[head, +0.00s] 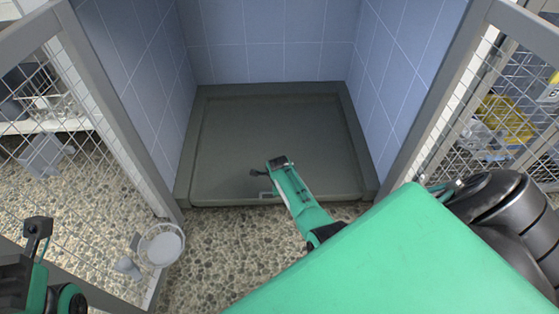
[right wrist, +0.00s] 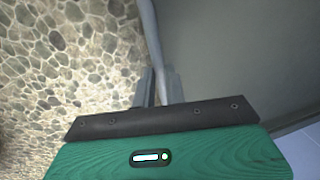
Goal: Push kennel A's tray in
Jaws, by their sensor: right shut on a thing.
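The grey-green tray (head: 235,140) lies flat between the blue tiled walls of the kennel, with a raised rim around it. A small pale fitting (head: 268,195) shows on its front edge. My right gripper (head: 257,173) reaches over the front part of the tray. In the right wrist view, its fingers (right wrist: 155,88) are shut on the tray's grey rim (right wrist: 152,40), with pebbled floor on one side and the tray's surface on the other. My left gripper (head: 38,230) is at the lower left, away from the tray; its jaw opening is unclear.
Wire mesh panels in grey frames stand on the left (head: 75,75) and right (head: 440,90). A white bowl (head: 162,246) and a small pale cup (head: 128,267) are at the lower left. Pebbled floor (head: 225,250) is clear in front of the tray. A yellow item (head: 505,120) lies behind the right mesh.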

